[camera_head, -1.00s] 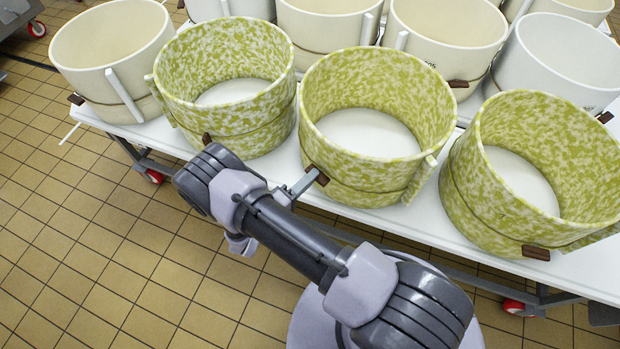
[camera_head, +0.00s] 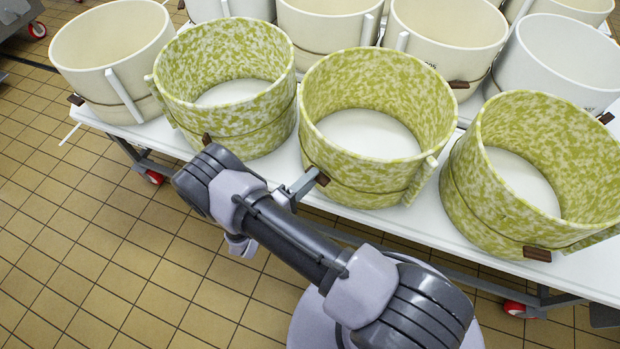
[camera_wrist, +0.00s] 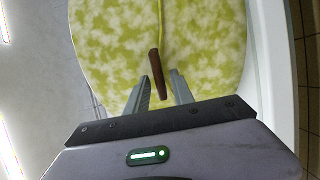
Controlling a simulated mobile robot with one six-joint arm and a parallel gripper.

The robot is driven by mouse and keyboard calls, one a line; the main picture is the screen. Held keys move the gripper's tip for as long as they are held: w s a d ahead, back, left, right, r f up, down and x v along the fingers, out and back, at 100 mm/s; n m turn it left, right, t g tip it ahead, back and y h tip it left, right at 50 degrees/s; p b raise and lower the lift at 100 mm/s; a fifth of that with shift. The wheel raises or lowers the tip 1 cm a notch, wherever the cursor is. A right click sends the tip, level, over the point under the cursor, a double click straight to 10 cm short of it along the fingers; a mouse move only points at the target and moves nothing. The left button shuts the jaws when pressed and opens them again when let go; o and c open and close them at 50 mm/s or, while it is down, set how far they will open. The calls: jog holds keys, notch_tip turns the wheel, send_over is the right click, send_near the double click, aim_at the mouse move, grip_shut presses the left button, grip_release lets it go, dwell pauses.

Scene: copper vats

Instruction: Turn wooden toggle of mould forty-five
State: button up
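The middle green-and-white mottled mould (camera_head: 335,172) stands at the front edge of the white table; it also fills the wrist view (camera_wrist: 205,45). No number can be read on it. Its dark brown wooden toggle (camera_head: 321,178) sits on its near wall, partly hidden by my gripper (camera_head: 303,184) in the head view. In the wrist view the toggle (camera_wrist: 156,70) is a long bar, slightly tilted, on a band line. My gripper (camera_wrist: 158,76) has its two fingers apart, one on each side of the toggle's near end. A gap shows on both sides.
Two more green mottled moulds stand close by, left (camera_head: 235,135) and right (camera_head: 470,205), each with a brown toggle. Cream and white moulds (camera_head: 335,30) crowd behind. The white table (camera_head: 400,217) has a narrow bare front strip. Tiled floor (camera_head: 90,250) lies open at left.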

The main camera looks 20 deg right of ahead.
dwell(0.4)
jog(key=p+v, duration=0.3)
jog(key=v, duration=1.4)
jog(key=shift+a, duration=0.2)
jog(key=shift+r, duration=0.1)
